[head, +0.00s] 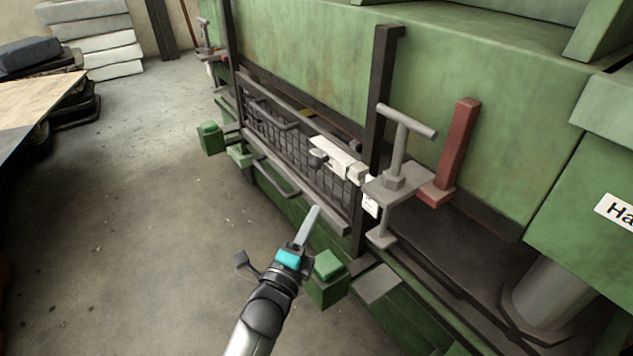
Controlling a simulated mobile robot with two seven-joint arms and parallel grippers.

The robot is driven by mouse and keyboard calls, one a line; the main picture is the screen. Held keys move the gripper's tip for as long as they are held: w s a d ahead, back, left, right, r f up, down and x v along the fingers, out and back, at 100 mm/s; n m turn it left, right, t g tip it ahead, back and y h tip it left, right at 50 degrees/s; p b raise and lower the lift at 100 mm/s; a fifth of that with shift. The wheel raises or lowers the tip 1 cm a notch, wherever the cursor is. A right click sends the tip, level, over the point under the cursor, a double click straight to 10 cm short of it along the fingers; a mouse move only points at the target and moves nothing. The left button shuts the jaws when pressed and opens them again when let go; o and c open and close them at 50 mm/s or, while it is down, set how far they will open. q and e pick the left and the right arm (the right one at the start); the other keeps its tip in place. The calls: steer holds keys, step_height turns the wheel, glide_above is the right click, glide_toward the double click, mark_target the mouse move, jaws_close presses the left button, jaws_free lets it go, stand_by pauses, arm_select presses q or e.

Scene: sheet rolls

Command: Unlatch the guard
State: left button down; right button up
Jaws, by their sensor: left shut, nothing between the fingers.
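The guard is a dark mesh panel (272,128) in a grey frame, set low in the front of the green machine between two dark posts. A white latch (338,157) sits at the guard's right end, beside the right post (381,85). It looks closed against the post side, but its exact state is too small to tell. My left gripper (314,211) is shut and empty. In the picture its tip is below the latch, near the guard's lower rail, with no clear contact. My right gripper is out of view.
A grey T-handle clamp (397,150) and a red lever (456,155) stand right of the post. Grey handles (275,178) stick out from the guard. Green blocks (328,266) jut out below. Open concrete floor (150,200) lies left; a table (35,100) stands far left.

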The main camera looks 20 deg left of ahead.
arm_select(q)
steer(key=w+a+r+b, duration=0.1)
steer(key=w+a+b, duration=0.1)
steer(key=w, duration=0.8)
steer(key=shift+r+b, duration=0.3)
steer(key=shift+b, duration=0.1)
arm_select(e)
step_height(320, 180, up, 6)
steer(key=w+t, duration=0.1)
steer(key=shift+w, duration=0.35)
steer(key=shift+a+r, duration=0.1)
arm_select(q)
steer(key=w+a, duration=0.1)
steer(key=a, duration=0.1)
steer(key=w+a+b, duration=0.1)
steer(key=shift+w+a+r, duration=0.1)
steer(key=shift+w+a, duration=0.25)
steer(key=shift+w, duration=0.05)
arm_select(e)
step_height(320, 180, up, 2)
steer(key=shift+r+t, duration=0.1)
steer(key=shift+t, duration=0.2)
